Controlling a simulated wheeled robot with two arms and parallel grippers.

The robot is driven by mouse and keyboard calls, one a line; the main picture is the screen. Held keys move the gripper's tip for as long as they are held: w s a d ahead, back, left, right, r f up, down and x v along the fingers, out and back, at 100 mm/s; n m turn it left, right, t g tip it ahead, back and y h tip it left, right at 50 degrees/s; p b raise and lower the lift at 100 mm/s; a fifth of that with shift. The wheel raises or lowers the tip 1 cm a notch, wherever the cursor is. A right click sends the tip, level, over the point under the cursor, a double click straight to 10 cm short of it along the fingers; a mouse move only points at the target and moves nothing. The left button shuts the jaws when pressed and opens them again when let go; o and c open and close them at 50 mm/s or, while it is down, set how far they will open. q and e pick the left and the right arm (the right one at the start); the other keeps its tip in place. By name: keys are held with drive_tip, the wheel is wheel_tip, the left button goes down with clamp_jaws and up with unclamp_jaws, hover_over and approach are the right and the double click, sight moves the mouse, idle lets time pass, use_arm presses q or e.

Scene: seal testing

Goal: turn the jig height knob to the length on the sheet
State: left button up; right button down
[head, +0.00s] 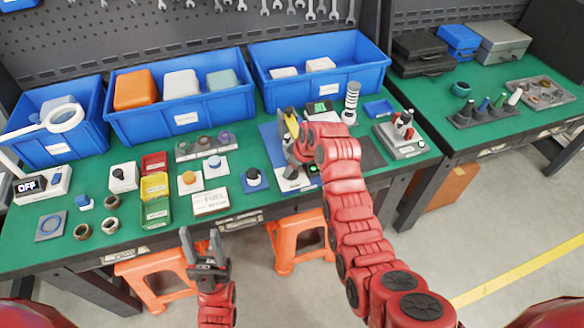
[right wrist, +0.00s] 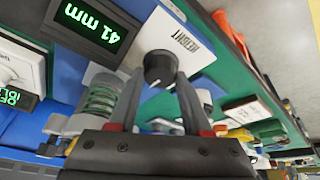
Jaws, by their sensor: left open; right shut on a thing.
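The black height knob (right wrist: 160,66) stands on a white panel marked HEIGHT (right wrist: 192,40) in the right wrist view. My right gripper (right wrist: 155,84) is shut on it, one finger on each side. A dark display (right wrist: 92,24) beside it reads 41 mm in green. In the head view the right gripper (head: 293,156) reaches down over the jig's blue base (head: 270,138), and the knob is largely hidden there. My left gripper (head: 201,240) is open and empty in front of the table edge. A white card (head: 210,201) lies near the front edge; its small print is hard to read.
Blue bins (head: 180,88) line the back of the green table. A striped cylinder (head: 350,103) stands right of the jig. Orange stools (head: 298,240) stand below the front edge.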

drive_tip(key=m+t+h+b, duration=0.1)
drive_tip(key=m+b, duration=0.1)
drive_tip(key=m, duration=0.2)
drive_tip(key=shift+a, duration=0.15)
drive_tip(key=m+h+b, duration=0.1)
drive_tip(key=m+b, duration=0.1)
drive_tip(key=m, duration=0.1)
drive_tip(key=shift+f+m+h+b, duration=0.15)
drive_tip(key=shift+m+h+b, duration=0.15)
drive_tip(key=shift+h, duration=0.1)
drive_tip(key=m+h+b, duration=0.1)
drive_tip(key=m+b, duration=0.3)
drive_tip(key=b, duration=0.1)
drive_tip(key=m+h+b, duration=0.2)
drive_tip(key=m+b, duration=0.3)
drive_tip(key=shift+a+g+b, duration=0.15)
drive_tip(key=shift+g+b, duration=0.15)
drive_tip(key=shift+b, duration=0.05)
drive_tip(key=shift+m+g+h+b, duration=0.3)
drive_tip(key=shift+m+h+b, duration=0.2)
drive_tip(key=shift+m+b, duration=0.55)
drive_tip(key=shift+c, duration=1.8)
unclamp_jaws()
